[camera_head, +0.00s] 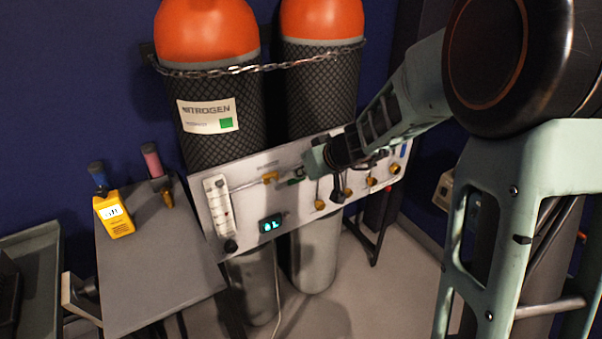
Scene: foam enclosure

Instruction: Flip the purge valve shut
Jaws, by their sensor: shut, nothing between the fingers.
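The pale valve panel (255,205) stands in front of two gas cylinders. A brass fitting (270,178) sits on its upper middle, with a small green handle (296,181) to the right of it. Several brass valves (371,182) line the panel's right half. None has a legible label, so I cannot tell which is the purge valve. My gripper (338,196) is shut and empty, pointing down at the front of the panel, close to the brass valves. My wrist and forearm hide part of the panel's upper right. I cannot tell whether the fingers touch a valve.
A flow gauge (219,207) and a lit display (270,225) are on the panel's left. A chain (225,71) holds the orange-topped nitrogen cylinder (208,30). A grey table (155,265) at left bears a yellow meter (114,215). Open floor (400,290) lies in front.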

